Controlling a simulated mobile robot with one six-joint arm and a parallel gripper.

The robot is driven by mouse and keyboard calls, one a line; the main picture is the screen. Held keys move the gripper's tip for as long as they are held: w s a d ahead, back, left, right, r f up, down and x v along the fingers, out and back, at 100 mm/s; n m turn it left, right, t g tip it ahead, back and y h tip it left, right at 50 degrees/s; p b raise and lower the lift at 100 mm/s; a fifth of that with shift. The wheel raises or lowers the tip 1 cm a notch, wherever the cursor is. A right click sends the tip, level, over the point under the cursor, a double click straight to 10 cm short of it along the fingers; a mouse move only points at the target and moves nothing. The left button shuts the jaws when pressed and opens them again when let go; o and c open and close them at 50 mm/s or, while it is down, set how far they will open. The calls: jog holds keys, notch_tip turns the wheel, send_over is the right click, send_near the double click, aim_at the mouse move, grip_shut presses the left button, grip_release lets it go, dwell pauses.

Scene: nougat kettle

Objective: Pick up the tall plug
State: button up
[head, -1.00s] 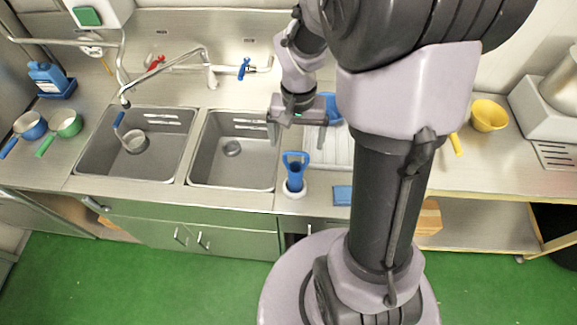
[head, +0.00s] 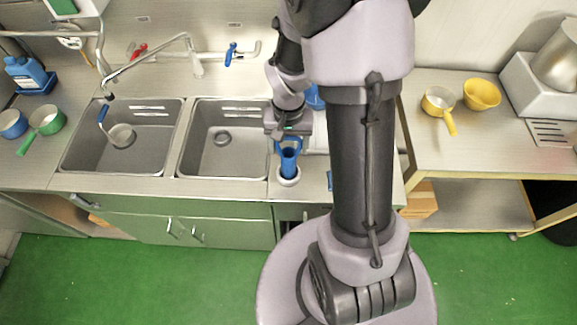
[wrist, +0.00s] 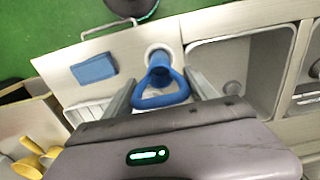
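The tall plug (head: 288,162) is blue with a ring-shaped handle on top. It stands upright in a round white holder (head: 289,181) at the counter's front edge, just right of the right sink. The plug also shows in the wrist view (wrist: 160,75), with its handle nearest the camera. My gripper (head: 287,143) is right above the plug. In the wrist view my gripper (wrist: 162,82) is open, one finger on each side of the plug with gaps between. I cannot tell how far down the handle the fingertips reach.
The right sink (head: 225,145) is empty except for its drain; a ladle (head: 121,134) lies in the left sink (head: 85,155). A flat blue block (wrist: 94,69) lies on the counter near the plug. Blue and red taps stand behind. A yellow pan (head: 438,100) and yellow bowl (head: 481,94) are on the right.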

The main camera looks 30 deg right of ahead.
grip_shut()
